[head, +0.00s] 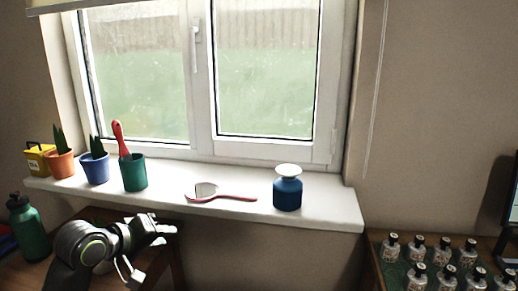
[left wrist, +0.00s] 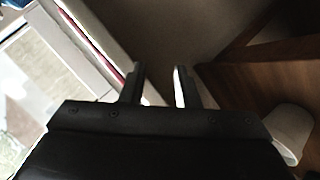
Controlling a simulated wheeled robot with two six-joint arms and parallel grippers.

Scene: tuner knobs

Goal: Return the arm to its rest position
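My left arm is folded low at the lower left of the head view, in front of the windowsill. Its gripper (head: 163,233) points right, below the sill's front edge, and looks empty. In the left wrist view the two fingers of the left gripper (left wrist: 158,88) stand apart with nothing between them. My right arm and gripper are not in view.
The white windowsill (head: 325,212) holds several plant pots, a green pot (head: 134,174) with a red-handled tool, a pink hand mirror (head: 222,196) and a blue bottle (head: 288,190). A green flask (head: 28,229) stands far left. Several small bottles (head: 415,248) stand at right.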

